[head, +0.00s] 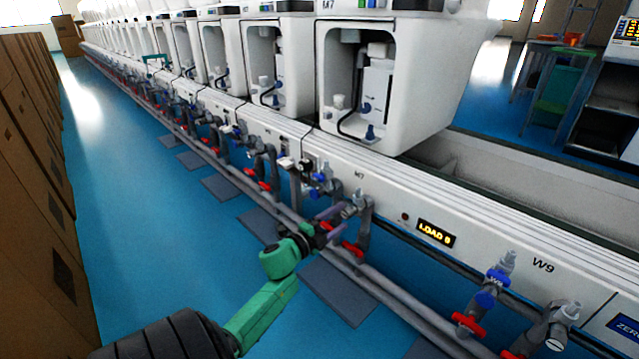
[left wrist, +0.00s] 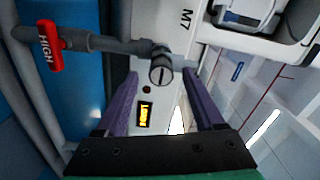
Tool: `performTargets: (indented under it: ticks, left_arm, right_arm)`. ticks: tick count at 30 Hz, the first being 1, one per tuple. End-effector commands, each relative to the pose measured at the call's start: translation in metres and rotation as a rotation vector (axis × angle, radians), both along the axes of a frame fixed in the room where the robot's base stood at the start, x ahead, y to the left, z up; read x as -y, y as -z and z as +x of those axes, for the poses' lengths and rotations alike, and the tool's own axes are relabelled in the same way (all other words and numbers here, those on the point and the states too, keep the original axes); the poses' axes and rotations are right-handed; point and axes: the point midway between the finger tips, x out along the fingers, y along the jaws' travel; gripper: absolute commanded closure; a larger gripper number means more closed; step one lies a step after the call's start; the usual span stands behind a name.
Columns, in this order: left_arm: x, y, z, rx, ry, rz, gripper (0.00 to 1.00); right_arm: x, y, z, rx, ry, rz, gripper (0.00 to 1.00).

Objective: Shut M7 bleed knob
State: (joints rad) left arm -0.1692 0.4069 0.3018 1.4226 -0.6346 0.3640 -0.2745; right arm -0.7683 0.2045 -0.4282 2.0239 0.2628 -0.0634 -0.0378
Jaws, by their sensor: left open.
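The M7 bleed knob is a small grey cylinder with a dark slot across its end. In the left wrist view the knob (left wrist: 161,72) sits on a grey pipe beside the M7 label (left wrist: 187,18). In the head view the grey knob (head: 355,202) is below the M7 label (head: 360,175) on the white rail. My left gripper (head: 334,217) is just left of the knob there, partly covering the pipework. In the left wrist view the purple fingers (left wrist: 160,78) are spread wide, with the knob between their tips. Contact cannot be told. My right gripper is not visible.
A red HIGH lever (left wrist: 48,45) is left of the knob in the wrist view. Blue valves (head: 322,183) and a red handle (head: 352,249) are close by. A LOAD 9 display (head: 436,233) is to the right. Cardboard boxes (head: 30,190) line the left; blue floor lies between.

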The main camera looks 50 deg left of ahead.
Motion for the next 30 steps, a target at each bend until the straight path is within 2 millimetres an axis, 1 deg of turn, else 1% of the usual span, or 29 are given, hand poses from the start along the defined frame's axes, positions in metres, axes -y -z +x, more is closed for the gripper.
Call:
performTargets:
  ticks: [1, 3, 6, 9, 12, 16, 30]
  left_arm:
    - [0.001, -0.003, -0.014, -0.005, -0.002, -0.003, 0.3]
    - [0.001, -0.004, -0.034, -0.006, -0.003, -0.002, 0.3]
    - [0.001, -0.004, -0.064, -0.006, -0.003, -0.001, 0.3]
    - [0.002, -0.003, -0.09, -0.005, -0.003, -0.001, 0.3]
    - [0.002, -0.002, -0.107, -0.003, -0.001, -0.001, 0.3]
    - [0.003, -0.001, -0.116, -0.001, 0.0, 0.001, 0.3]
    - [0.003, 0.0, -0.116, -0.001, 0.0, 0.001, 0.3]
  right_arm:
    - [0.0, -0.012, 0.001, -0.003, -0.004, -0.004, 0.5]
    - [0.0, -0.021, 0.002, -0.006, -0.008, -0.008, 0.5]
    - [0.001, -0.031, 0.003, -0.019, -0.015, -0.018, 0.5]
    - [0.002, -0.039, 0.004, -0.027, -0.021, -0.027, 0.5]
    - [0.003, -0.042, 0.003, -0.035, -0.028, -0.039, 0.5]
    - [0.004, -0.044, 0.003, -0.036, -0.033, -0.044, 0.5]
    - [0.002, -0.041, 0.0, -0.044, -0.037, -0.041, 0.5]
